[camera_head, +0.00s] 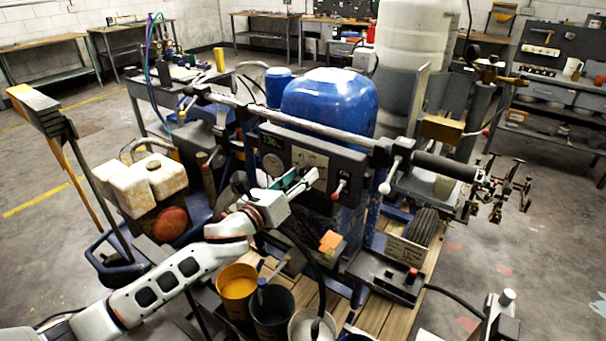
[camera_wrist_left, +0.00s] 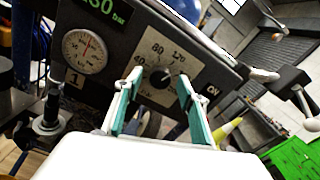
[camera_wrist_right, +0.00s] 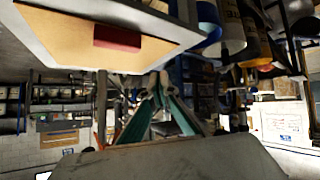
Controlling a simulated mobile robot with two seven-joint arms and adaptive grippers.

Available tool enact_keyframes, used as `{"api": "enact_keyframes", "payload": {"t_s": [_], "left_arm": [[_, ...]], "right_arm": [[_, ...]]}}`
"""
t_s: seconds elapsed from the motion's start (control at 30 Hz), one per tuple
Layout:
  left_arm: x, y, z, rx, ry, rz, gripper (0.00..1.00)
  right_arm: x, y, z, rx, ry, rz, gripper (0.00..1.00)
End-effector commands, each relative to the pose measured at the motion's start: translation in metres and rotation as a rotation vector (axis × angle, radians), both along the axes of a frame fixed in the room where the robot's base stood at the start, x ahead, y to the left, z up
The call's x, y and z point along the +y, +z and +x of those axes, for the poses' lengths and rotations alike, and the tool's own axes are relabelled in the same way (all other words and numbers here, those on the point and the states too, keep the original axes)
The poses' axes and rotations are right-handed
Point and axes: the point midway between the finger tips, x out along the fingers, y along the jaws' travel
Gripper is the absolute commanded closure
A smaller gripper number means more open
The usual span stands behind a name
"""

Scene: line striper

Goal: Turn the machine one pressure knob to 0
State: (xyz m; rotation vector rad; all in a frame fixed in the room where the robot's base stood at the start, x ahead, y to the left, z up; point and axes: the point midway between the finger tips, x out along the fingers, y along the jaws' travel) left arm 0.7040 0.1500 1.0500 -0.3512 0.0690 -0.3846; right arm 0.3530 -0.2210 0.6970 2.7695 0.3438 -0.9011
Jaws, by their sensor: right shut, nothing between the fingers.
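The pressure knob (camera_wrist_left: 161,78) is a small dark knob on a pale scale plate marked 40, 80 and 120 in the left wrist view. A light mark on it seems to point up toward the upper numbers. My left gripper (camera_wrist_left: 160,88) is open, its two green-lined fingers on either side of the knob's plate; I cannot tell whether they touch it. In the head view my left gripper (camera_head: 298,182) is in front of the control panel (camera_head: 346,172) and hides part of it. My right gripper (camera_wrist_right: 160,82) is shut and empty in the right wrist view.
A round gauge (camera_wrist_left: 85,52) with a plate marked 1 and a green display (camera_wrist_left: 104,10) are left of the knob. A red-tipped lever (camera_head: 339,189) is at the panel's right. A blue tank (camera_head: 330,102) stands behind, buckets (camera_head: 237,285) below.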

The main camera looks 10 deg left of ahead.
Motion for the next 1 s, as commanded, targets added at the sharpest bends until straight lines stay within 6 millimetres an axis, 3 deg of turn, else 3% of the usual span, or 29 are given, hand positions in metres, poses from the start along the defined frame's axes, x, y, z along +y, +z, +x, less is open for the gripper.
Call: {"api": "enact_keyframes", "payload": {"t_s": [0.4,0.43,0.57,0.6,1.0], "left_arm": [[-0.005,-0.0001,0.011,0.0,-0.001,-0.001,0.6],[-0.005,-0.0001,0.0109,0.0,-0.001,-0.001,0.63],[-0.0049,-0.0002,0.0109,0.0,0.0,-0.001,0.96],[-0.0049,-0.0002,0.0109,0.0,0.0,-0.001,0.99],[-0.0048,-0.0004,0.0107,0.022,0.0,-0.051,0.98]], "right_arm": [[-0.0047,-0.002,-0.0015,0.006,-0.006,-0.006,1.0],[-0.0046,-0.002,-0.0015,0.006,-0.006,-0.006,1.0],[-0.0042,-0.0022,-0.0017,0.006,-0.005,-0.005,1.0],[-0.0039,-0.0022,-0.0018,0.006,-0.005,-0.005,1.0],[-0.0011,-0.0024,-0.0025,0.008,-0.001,-0.002,1.0]]}}
